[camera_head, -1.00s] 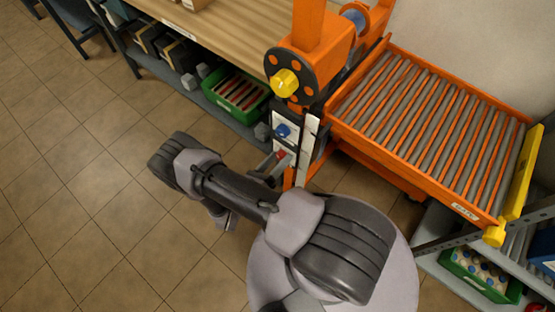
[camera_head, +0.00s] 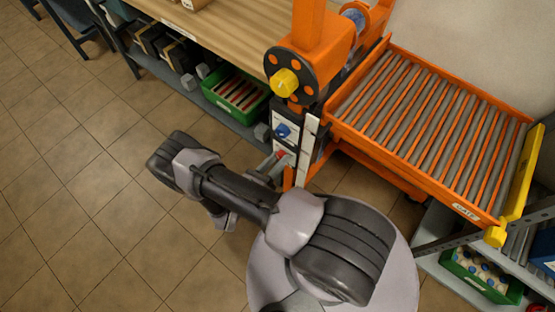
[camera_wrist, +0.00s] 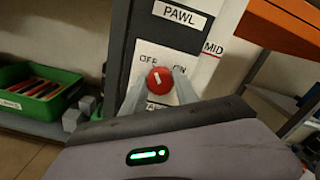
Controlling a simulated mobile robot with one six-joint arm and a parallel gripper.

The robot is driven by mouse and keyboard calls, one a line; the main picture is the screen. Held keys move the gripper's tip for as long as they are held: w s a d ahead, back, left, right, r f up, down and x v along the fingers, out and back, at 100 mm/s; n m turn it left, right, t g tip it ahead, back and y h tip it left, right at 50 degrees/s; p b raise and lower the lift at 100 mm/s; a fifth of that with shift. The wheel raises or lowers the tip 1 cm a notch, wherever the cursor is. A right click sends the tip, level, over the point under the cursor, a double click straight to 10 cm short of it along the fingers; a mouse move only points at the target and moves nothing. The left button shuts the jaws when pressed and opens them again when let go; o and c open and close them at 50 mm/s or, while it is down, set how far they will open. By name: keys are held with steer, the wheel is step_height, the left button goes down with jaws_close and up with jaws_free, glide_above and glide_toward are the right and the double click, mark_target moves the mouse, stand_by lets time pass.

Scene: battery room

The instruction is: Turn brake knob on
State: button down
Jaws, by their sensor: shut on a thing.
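The red brake knob (camera_wrist: 160,80) sits on a white plate (camera_wrist: 186,70) on the front of the orange machine's post. OFF is printed at its upper left and ON at its upper right. A short white mark on the knob tilts toward the OFF side. My gripper (camera_wrist: 158,88) is shut on the knob, one finger on each side. In the head view my gripper (camera_head: 273,166) reaches the post low down, and only a little red of the knob shows there. The label below the knob is mostly hidden by my wrist.
A blue knob (camera_head: 283,131) is just above on the same post, near a PAWL label (camera_wrist: 180,14). A yellow hub (camera_head: 284,82) is higher up. An orange roller conveyor (camera_head: 430,130) juts out at right. A green bin (camera_head: 236,95) stands on the shelf at left. Open floor lies left.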

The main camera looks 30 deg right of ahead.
steer(key=m, duration=0.4)
steer(key=shift+m+b, duration=0.3)
steer(key=m, duration=0.3)
steer(key=shift+m, duration=0.4)
steer(key=shift+s+m, duration=0.1)
steer(key=shift+m, duration=3.9)
steer(key=c, duration=0.9)
jaws_free()
steer(key=shift+c, duration=0.2)
steer(key=shift+a, duration=0.1)
